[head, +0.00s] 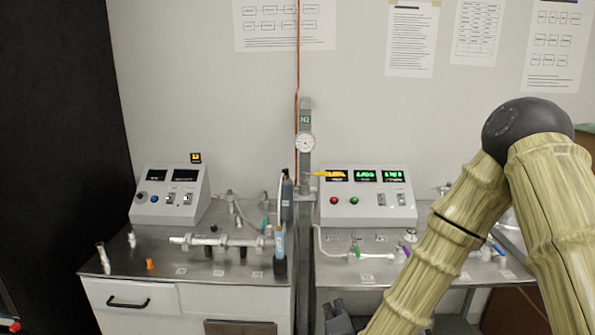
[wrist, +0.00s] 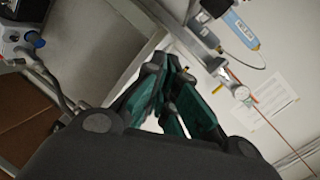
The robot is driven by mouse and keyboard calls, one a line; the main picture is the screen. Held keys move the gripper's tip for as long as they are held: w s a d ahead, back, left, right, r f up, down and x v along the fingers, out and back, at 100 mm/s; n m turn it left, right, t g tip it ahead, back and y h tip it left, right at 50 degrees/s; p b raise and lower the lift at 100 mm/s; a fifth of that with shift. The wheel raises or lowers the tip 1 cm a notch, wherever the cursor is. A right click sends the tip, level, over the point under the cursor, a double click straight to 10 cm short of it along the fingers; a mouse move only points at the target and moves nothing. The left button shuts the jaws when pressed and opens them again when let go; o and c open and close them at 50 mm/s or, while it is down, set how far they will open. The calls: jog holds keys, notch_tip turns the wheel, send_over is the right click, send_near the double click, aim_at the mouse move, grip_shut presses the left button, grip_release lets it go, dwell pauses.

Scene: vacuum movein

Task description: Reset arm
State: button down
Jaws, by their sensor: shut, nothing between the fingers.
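My gripper (wrist: 170,72) shows in the wrist view, its dark, teal-padded fingers closed toward each other at the tips with nothing between them. In the head view my arm comes down across the right side and leaves the picture at the bottom; I cannot make out the gripper there. In the wrist view the fingers point toward the grey metal framework and the wall, apart from the blue labelled cylinder (wrist: 240,30) at the top right.
The left bench (head: 215,293) carries a control box (head: 170,196), glass manifold and blue cylinder (head: 280,250). The right bench (head: 345,272) carries a lit control box (head: 366,198) and tubing. A gauge (head: 305,143) sits on the post between. My arm hides part of the right bench.

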jog(key=s+d+f+n+g, duration=0.35)
jog(key=s+f, duration=0.55)
jog(key=f, duration=0.3)
jog(key=s+d+f+n+g, duration=0.2)
jog(key=s+f+n+g, duration=0.25)
jog(key=s+f, duration=0.6)
jog(key=s+d+f+n+g, duration=0.1)
jog(key=s+d+f+g, duration=0.1)
jog(key=s, duration=0.4)
jog(key=s+d+f+n+g, duration=0.1)
jog(key=s+d+f+g, duration=0.2)
jog(key=s, duration=0.3)
jog(key=s+d+f+n+g+h, duration=0.1)
jog(key=s+d+f+n+g, duration=0.1)
jog(key=s+f, duration=0.3)
jog(key=shift+s+d, duration=0.45)
jog(key=shift+s, duration=0.2)
